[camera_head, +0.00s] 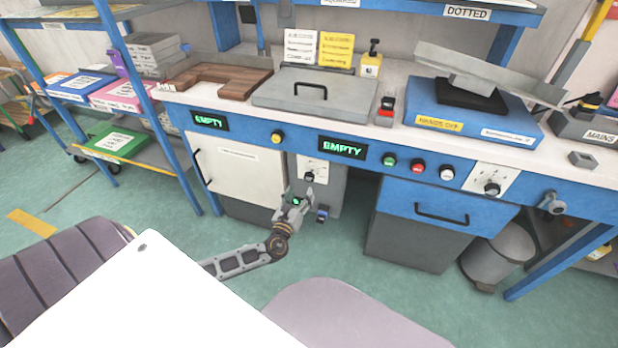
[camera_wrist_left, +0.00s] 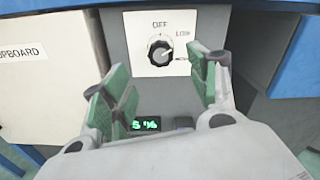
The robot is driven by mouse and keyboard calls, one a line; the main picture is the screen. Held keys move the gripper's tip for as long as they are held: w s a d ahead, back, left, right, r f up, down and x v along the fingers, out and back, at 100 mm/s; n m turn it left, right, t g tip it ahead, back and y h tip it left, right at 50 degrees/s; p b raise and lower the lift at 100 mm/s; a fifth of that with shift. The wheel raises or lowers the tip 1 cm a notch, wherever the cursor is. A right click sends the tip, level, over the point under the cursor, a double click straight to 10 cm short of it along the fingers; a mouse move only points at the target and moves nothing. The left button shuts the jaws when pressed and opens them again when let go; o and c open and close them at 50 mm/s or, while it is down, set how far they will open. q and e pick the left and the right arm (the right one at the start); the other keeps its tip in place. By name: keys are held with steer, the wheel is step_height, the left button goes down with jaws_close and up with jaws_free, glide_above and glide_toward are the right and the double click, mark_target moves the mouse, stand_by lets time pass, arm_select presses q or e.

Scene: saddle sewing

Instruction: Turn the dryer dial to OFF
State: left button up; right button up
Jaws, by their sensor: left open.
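The dryer dial (camera_wrist_left: 160,52) is a black round knob on a white plate (camera_wrist_left: 150,68) in the left wrist view. The plate reads OFF above the knob and LOW at upper right; a light pointer mark on the knob faces upper right, toward LOW. The dial also shows in the head view (camera_head: 309,176) on a grey unit under the bench. My left gripper (camera_wrist_left: 160,92) is open and empty, its green-padded fingers on either side below the dial, apart from it. In the head view the left gripper (camera_head: 300,200) is in front of the grey unit. My right gripper is not in view.
A small green display reading 5 % (camera_wrist_left: 146,125) sits below the dial. A white cupboard door (camera_head: 240,168) is left of the unit, and a blue drawer (camera_head: 440,205) is to the right. Another dial (camera_head: 491,188) is on the bench front. The bin (camera_head: 500,255) stands lower right.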

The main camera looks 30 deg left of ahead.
mark_target(308, 178)
arm_select(q)
steer(key=x, duration=0.5)
steer(key=shift+b, duration=0.4)
steer(key=shift+b+x, duration=0.35)
steer(key=shift+x, duration=2.45)
steer(key=shift+d, duration=0.1)
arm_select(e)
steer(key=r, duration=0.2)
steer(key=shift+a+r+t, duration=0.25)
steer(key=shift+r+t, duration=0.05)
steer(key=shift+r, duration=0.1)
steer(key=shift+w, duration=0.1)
arm_select(q)
steer(key=shift+c, duration=0.8)
steer(key=c, duration=0.9)
steer(key=shift+o, duration=0.2)
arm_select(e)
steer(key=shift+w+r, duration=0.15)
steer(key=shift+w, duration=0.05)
